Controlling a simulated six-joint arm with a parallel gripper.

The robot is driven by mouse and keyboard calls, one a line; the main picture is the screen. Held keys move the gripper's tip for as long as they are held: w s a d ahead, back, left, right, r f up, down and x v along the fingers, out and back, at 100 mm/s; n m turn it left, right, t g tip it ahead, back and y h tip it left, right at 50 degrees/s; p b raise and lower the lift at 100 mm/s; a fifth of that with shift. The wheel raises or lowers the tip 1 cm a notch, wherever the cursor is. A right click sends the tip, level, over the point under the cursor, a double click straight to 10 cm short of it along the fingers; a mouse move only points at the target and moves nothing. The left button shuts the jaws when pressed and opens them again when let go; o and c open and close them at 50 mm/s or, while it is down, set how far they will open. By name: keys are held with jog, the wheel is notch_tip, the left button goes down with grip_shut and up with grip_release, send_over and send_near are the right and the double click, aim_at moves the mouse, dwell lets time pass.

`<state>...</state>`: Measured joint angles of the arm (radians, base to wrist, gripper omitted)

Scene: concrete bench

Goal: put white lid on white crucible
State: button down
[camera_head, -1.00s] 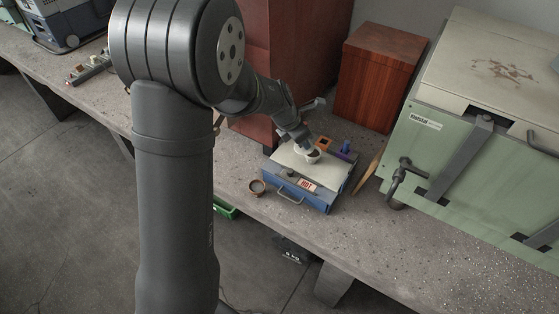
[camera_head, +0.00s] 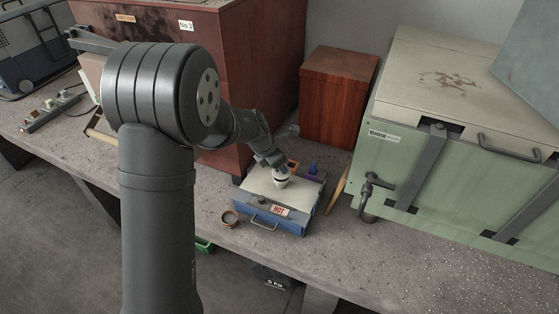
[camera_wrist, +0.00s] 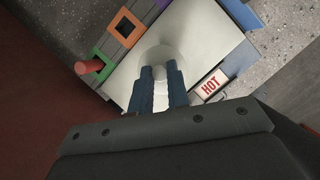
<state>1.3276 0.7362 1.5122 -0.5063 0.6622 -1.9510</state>
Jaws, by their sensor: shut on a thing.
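The white crucible (camera_head: 281,183) stands upright on the pale top of a blue hot plate (camera_head: 254,185). My gripper (camera_head: 276,165) is directly above it, pointing down. In the wrist view my gripper (camera_wrist: 159,70) has its two blue fingers close together, shut on the white lid (camera_wrist: 162,56), of which a pale round part shows at the tips. In the head view the lid (camera_head: 281,171) is over the crucible's mouth, with a dark line between them. I cannot tell whether they touch. The lid and fingers hide most of the crucible in the wrist view.
A HOT sign (camera_head: 279,210) and a handle are on the hot plate's front. A wooden box (camera_head: 335,97) is behind, and a green furnace (camera_head: 430,165) is at the right. The front right bench is clear.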

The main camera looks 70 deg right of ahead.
jog(key=shift+f, duration=0.95)
dwell(0.5)
jog(key=c, duration=1.3)
grip_release()
jog(key=shift+r, duration=0.15)
jog(key=v, duration=1.7)
jog(key=shift+w, duration=0.1)
jog(key=x, duration=1.7)
